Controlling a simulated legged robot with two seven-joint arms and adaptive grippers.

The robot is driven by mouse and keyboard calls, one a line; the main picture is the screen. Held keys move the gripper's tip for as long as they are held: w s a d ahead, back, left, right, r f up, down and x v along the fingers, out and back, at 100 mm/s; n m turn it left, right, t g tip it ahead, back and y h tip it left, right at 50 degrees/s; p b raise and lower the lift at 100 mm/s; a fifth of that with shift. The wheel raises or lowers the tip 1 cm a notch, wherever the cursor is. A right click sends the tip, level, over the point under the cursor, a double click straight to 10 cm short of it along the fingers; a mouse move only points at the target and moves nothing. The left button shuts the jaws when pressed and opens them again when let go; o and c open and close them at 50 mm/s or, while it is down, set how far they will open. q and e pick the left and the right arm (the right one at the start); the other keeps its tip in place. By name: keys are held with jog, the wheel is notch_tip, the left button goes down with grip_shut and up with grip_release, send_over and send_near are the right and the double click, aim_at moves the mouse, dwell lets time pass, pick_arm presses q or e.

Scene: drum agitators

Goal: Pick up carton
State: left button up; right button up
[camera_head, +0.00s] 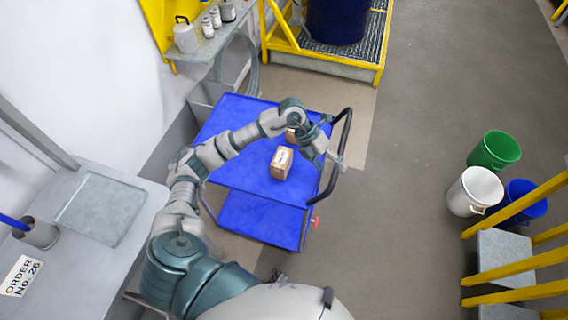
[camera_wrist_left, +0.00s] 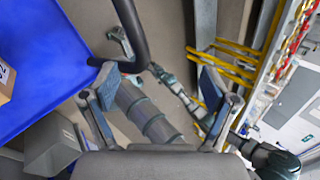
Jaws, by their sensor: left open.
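A brown carton with a white label (camera_head: 282,163) stands on the blue top of a cart. A second carton (camera_head: 291,135) is behind it, mostly hidden by my left arm. My left gripper (camera_head: 336,158) is open and empty, to the right of the cartons, by the cart's black handle. In the left wrist view the open fingers (camera_wrist_left: 158,88) have nothing between them. Part of a carton (camera_wrist_left: 6,80) shows at the left edge there, outside the fingers. My right gripper is not seen.
The blue cart (camera_head: 240,180) has a lower shelf and a black handle (camera_head: 345,130), close to my gripper. A bench with a tray (camera_head: 100,208) is at left. Buckets (camera_head: 475,192) and yellow-railed steps (camera_head: 505,255) are at right. The floor between is clear.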

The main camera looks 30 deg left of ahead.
pick_arm(q)
jog(key=w+a+r+n+y, duration=0.1)
jog(key=a+y, duration=0.3)
jog(key=a, duration=0.5)
jog(key=w+a+r+n+y, duration=0.1)
jog(key=a+n+y, duration=0.15)
jog(key=a, duration=0.65)
jog(key=y, duration=0.1)
send_over(281, 156)
jog(key=shift+m, duration=0.35)
jog(key=f, duration=0.5)
jog(key=shift+s+a, duration=0.2)
jog(key=f, duration=0.3)
jog(key=d+f, duration=0.1)
jog(key=f, duration=0.2)
jog(key=shift+d, duration=0.1)
jog(key=shift+f, duration=0.45)
jog(key=f, duration=0.4)
jog(key=shift+w+a+f, duration=0.15)
jog(key=shift+a+f, duration=0.2)
jog(key=shift+a, duration=0.05)
jog(key=shift+d+f, duration=0.1)
jog(key=shift+f, duration=0.15)
jog(key=shift+d, duration=0.2)
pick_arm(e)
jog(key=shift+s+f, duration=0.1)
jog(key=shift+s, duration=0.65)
